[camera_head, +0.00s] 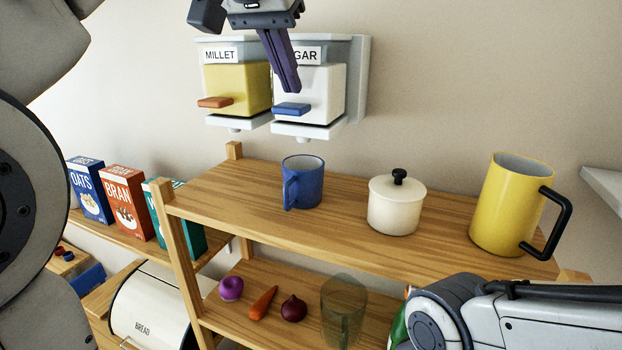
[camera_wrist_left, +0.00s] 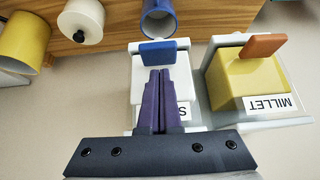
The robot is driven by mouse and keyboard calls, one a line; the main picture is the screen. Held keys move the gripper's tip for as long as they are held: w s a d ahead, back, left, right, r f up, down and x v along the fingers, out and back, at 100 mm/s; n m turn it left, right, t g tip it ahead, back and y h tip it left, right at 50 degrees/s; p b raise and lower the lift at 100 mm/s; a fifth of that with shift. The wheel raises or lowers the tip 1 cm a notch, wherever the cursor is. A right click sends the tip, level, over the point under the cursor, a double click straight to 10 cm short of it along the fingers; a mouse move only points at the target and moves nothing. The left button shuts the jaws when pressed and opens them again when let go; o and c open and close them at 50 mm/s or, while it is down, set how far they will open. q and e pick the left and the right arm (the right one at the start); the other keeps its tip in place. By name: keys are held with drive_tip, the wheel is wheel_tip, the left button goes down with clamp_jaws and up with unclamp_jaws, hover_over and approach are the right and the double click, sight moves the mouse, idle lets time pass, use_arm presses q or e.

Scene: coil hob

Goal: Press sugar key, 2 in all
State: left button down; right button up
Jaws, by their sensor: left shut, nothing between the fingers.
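The sugar dispenser (camera_head: 325,90) is white with a blue key (camera_head: 292,109) sticking out at its front. It hangs on the wall beside the yellow millet dispenser (camera_head: 240,88), which has an orange key (camera_head: 215,102). My left gripper (camera_head: 291,88) is shut and empty, its purple fingers pointing down in front of the sugar dispenser, with the tips just above the blue key. In the left wrist view the shut fingertips (camera_wrist_left: 160,72) lie close to the blue key (camera_wrist_left: 158,52); I cannot tell whether they touch it. The gripper partly hides the SUGAR label. My right gripper is not in view.
A blue mug (camera_head: 306,182) stands on the wooden shelf below the dispensers. A cream pot (camera_head: 395,207) and a large yellow mug (camera_head: 503,205) stand to its right. Cereal boxes (camera_head: 125,203) stand at the left, and vegetables and a glass (camera_head: 343,310) are on the lower shelf.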

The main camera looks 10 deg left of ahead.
use_arm(q)
drive_tip(key=shift+f, duration=0.1)
idle(0.5)
drive_tip(key=shift+f+b, duration=1.2)
drive_tip(key=shift+f, duration=0.05)
drive_tip(key=shift+r, duration=0.1)
drive_tip(key=shift+r+p, duration=1.3)
drive_tip(key=shift+p, duration=0.15)
drive_tip(key=shift+r, duration=0.1)
